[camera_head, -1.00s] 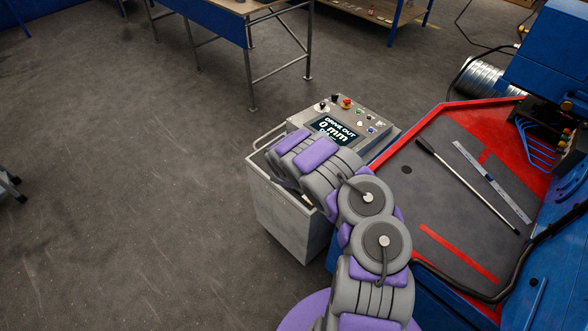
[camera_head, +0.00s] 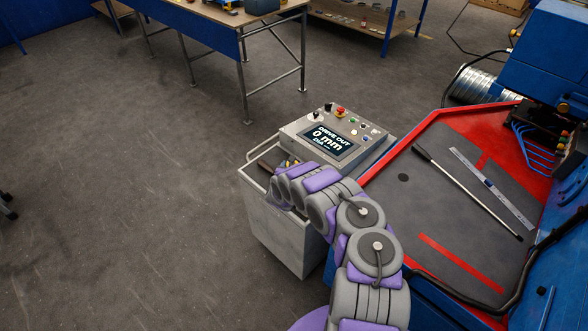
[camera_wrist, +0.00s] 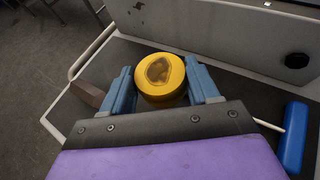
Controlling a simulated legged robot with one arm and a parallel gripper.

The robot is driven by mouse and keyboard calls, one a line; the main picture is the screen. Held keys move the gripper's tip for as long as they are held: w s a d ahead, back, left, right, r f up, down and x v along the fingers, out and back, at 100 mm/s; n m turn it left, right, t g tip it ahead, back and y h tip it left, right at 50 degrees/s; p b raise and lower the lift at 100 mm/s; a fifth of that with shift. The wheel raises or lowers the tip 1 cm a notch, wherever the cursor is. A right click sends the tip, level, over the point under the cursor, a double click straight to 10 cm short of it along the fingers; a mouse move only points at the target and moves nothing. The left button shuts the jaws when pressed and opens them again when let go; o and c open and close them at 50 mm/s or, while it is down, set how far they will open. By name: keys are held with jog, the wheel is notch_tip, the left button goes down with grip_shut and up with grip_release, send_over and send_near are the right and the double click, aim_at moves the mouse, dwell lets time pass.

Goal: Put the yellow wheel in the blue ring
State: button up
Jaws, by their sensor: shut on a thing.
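The yellow wheel (camera_wrist: 162,82) is between the two blue fingers of my gripper (camera_wrist: 158,72) in the wrist view. It is a short round yellow disc with a worn brownish patch on its face. My gripper is shut on it, over the grey tray of the control cart (camera_head: 285,232). In the head view, my arm's end hides most of the tray and the wheel is hard to make out. I do not see a blue ring in either current view.
A brown block-like handle (camera_wrist: 87,93) and a blue handle (camera_wrist: 293,138) lie in the tray. The cart's control panel (camera_head: 330,136) reads 0 mm. A red-edged machine table (camera_head: 440,190) with a long rod stands right. Open floor lies left.

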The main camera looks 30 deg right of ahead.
jog(key=w+d, duration=0.1)
jog(key=w, duration=0.1)
jog(key=shift+w+d+f+b, duration=0.2)
jog(key=shift+w+d+b, duration=0.1)
jog(key=shift+d+b, duration=0.1)
jog(key=shift+w+d+r, duration=0.15)
jog(key=shift+w+r, duration=0.05)
jog(key=shift+w, duration=0.4)
jog(key=shift+w+d+b, duration=0.15)
jog(key=shift+w+b, duration=0.1)
jog(key=shift+b, duration=0.05)
jog(key=f, duration=0.1)
jog(key=f+b, duration=0.1)
jog(key=f, duration=0.2)
jog(key=shift+s+d, duration=0.1)
jog(key=shift+d, duration=0.2)
jog(key=shift+r, duration=0.1)
jog(key=o, duration=1.1)
jog(key=shift+a, duration=0.2)
jog(key=shift+o, duration=0.8)
jog(key=shift+d, duration=0.1)
